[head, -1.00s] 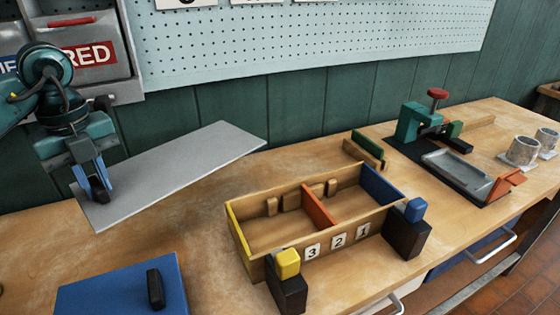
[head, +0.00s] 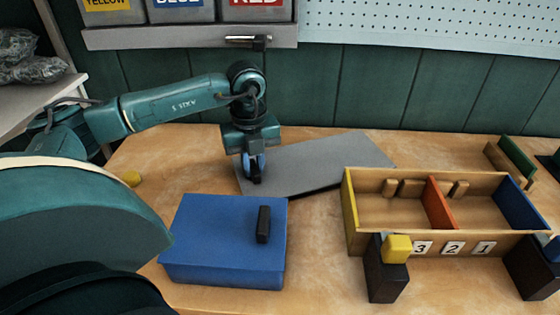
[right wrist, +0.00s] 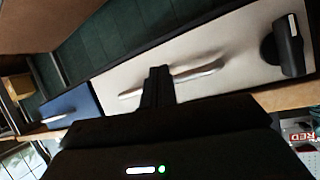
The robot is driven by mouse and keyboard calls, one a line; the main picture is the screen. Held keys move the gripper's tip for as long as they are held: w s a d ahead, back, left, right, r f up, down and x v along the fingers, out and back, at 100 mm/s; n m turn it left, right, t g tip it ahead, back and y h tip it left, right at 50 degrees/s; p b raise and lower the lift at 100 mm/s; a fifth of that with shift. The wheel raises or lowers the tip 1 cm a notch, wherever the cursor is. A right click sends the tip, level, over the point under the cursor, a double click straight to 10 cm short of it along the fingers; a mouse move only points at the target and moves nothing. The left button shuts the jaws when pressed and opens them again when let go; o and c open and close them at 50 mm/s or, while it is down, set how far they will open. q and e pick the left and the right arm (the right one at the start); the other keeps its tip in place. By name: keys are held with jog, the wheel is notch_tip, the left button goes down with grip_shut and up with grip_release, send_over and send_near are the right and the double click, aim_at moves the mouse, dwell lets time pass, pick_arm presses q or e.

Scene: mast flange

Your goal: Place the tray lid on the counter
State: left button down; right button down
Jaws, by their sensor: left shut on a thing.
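The tray lid, a flat grey panel (head: 320,165), lies at a slant over the back of the wooden counter (head: 310,245) in the head view, left of and behind the tray. My left gripper (head: 254,176) is shut on its left end from above. A dark strip shows under its front edge; I cannot tell whether it rests fully on the counter. The wooden tray (head: 395,213) has a yellow left end, an orange divider and a blue right end. My right gripper (right wrist: 158,85) shows dark in the right wrist view, fingers together with nothing between them.
A blue box (head: 225,225) with a black handle (head: 263,224) stands in front of the lid's left end. A dark block with a yellow top (head: 397,249) stands at the tray's front. In the right wrist view, a pale drawer front (right wrist: 215,55) has a long handle.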

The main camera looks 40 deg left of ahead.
aim_at(280, 170)
pick_arm(q)
jog(key=shift+w+d+r, duration=0.1)
jog(key=shift+w+d, duration=0.35)
jog(key=shift+w, duration=0.15)
jog(key=shift+w+d+r, duration=0.1)
jog(key=shift+w+d, duration=0.3)
jog(key=shift+w, duration=0.2)
jog(key=w+d, duration=0.1)
jog(key=w+f+p, duration=0.1)
jog(key=shift+w+d+f, duration=0.1)
jog(key=shift+w+d, duration=0.3)
jog(key=shift+f, duration=0.1)
pick_arm(e)
jog(key=shift+r, duration=0.3)
pick_arm(q)
jog(key=shift+f, duration=0.1)
pick_arm(e)
jog(key=shift+f, duration=0.1)
